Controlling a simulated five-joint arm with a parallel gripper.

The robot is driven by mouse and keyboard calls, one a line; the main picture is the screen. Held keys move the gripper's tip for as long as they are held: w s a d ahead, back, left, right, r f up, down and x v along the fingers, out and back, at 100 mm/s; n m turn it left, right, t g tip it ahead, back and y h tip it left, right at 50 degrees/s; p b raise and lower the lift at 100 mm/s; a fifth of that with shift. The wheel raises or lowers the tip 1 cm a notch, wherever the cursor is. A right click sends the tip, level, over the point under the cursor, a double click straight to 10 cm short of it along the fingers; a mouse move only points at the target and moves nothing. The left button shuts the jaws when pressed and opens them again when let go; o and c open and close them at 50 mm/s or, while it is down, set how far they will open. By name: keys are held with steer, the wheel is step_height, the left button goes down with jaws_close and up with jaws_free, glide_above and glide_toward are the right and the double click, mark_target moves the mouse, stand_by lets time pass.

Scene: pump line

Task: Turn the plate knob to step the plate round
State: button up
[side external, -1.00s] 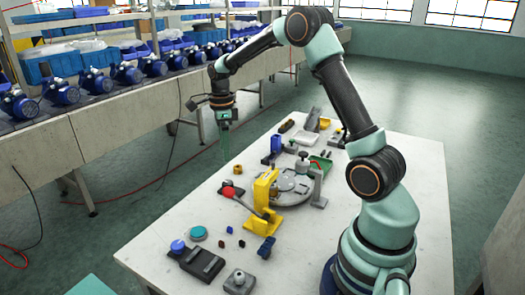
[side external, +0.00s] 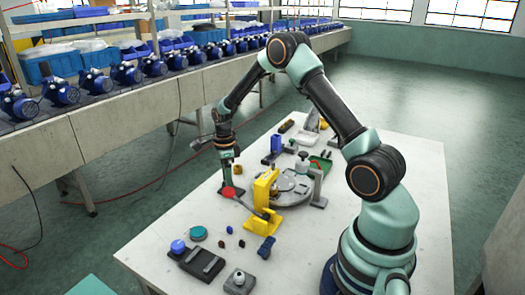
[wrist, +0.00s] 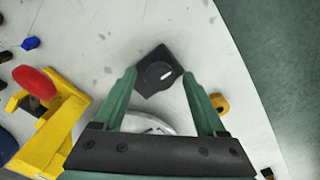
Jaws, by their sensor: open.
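The plate knob (wrist: 160,74) is a dark round knob with a white mark on a dark square base. In the wrist view it lies between the tips of my gripper (wrist: 160,80), whose two green fingers are open on either side of it. I see no contact; the height gap is hard to judge. In the side view my gripper (side external: 228,182) points down, low over the table beside the red lever ball; the knob is mostly hidden there. The round grey plate (side external: 291,198) lies to the right, behind the yellow press. Its pale rim (wrist: 150,126) shows between the fingers.
The yellow press (side external: 262,190) with its red-ended lever (wrist: 36,82) stands close to my gripper. A small yellow part (wrist: 219,103) lies near the right finger.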

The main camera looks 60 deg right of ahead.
jaws_close()
steer(key=shift+n, duration=0.3)
steer(key=n, duration=0.8)
steer(key=shift+r, duration=0.1)
steer(key=n, duration=0.4)
steer(key=shift+n, duration=2.6)
